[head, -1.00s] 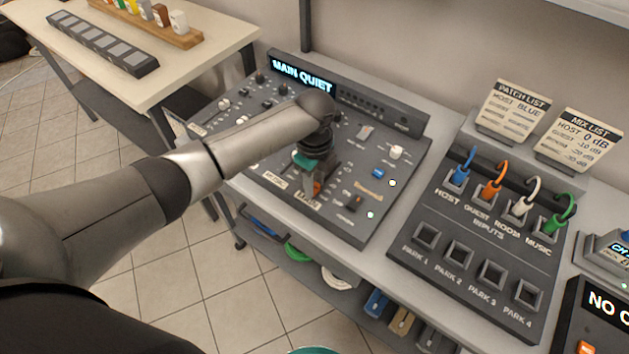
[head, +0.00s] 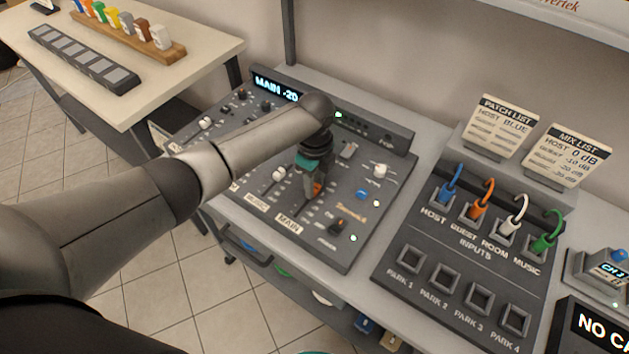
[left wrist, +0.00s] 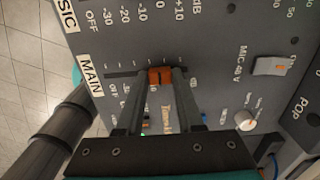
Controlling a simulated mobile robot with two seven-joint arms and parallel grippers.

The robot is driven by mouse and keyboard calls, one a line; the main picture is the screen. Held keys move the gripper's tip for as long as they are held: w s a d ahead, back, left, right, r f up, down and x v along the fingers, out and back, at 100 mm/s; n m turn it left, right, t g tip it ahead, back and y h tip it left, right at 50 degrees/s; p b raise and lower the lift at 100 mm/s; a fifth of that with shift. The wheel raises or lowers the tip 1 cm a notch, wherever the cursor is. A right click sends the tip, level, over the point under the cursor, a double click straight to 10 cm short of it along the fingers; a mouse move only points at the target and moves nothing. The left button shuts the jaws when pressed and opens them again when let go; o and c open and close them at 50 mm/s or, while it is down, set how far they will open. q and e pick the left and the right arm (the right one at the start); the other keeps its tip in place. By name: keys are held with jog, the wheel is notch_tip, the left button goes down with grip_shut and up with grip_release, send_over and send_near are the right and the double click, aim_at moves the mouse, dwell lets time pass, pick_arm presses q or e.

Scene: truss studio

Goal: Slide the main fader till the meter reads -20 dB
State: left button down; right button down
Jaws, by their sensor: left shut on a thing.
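The mixing console (head: 372,215) stands on the bench, with its display (head: 275,88) reading "MAIN -20"; my arm hides the rest of that line. The main fader's orange cap (head: 317,188) is partly covered by my left gripper (head: 312,190). In the left wrist view, the orange cap (left wrist: 160,76) sits between the two fingers of the left gripper (left wrist: 160,78), which is shut on it. The cap is partway along its dark slot (left wrist: 122,73), away from the MAIN label (left wrist: 89,76). My right gripper is out of view.
Beside the held cap stands another fader with a pale cap (head: 278,174). The patch panel (head: 455,300) with coloured cables lies to the right. Two cards stand behind it.

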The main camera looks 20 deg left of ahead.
pick_arm(q)
jog(key=shift+s, duration=0.1)
jog(key=c, duration=0.7)
grip_release()
jog(key=shift+c, duration=0.2)
jog(key=shift+o, duration=1.1)
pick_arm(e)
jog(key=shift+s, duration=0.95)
pick_arm(q)
jog(key=shift+r, duration=0.15)
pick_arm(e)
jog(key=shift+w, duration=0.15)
pick_arm(q)
jog(key=shift+r, duration=0.3)
notch_tip(320, 180, up, 14)
jog(key=p, duration=0.2)
jog(key=shift+r, duration=0.2)
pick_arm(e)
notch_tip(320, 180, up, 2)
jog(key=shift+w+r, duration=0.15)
